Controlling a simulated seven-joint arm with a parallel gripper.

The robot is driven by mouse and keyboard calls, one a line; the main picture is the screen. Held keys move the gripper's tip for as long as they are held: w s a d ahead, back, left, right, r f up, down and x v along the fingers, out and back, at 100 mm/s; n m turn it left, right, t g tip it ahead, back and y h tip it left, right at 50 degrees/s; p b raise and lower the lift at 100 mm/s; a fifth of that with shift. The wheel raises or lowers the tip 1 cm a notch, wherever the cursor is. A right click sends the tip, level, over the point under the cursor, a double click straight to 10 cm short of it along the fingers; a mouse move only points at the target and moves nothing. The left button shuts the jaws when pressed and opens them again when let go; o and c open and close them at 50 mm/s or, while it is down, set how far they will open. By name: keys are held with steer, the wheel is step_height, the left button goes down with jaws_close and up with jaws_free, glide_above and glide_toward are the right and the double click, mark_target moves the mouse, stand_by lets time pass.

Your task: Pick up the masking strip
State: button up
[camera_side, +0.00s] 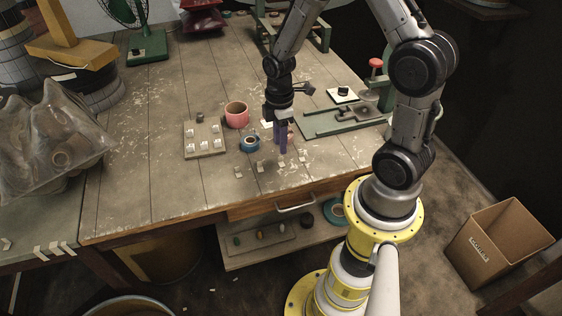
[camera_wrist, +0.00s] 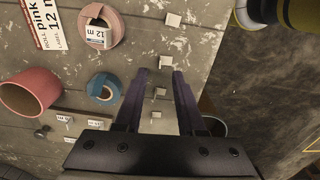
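Several small pale pieces lie in a row near the table's front edge, among them one in the side view (camera_side: 260,167) and one in the wrist view (camera_wrist: 160,91). I cannot tell which is the masking strip. My gripper (camera_side: 283,151) points down above the table, by the right part of this row. In the wrist view its two purple fingers (camera_wrist: 161,72) are apart, with pale pieces visible in the gap. Nothing is held between them. The height of the fingertips above the table is hard to judge.
A blue tape roll (camera_side: 250,142) and a pink roll (camera_side: 237,115) stand left of my gripper. A board with pale tabs (camera_side: 206,150) lies farther left. A green metal plate (camera_side: 325,122) lies to the right. The wrist view shows another pink tape roll (camera_wrist: 100,25).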

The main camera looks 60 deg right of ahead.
mark_target(282, 162)
steer(key=f, duration=0.5)
steer(key=shift+s+d, duration=0.15)
steer(key=shift+s, duration=0.05)
steer(key=shift+r, duration=0.1)
jaws_close()
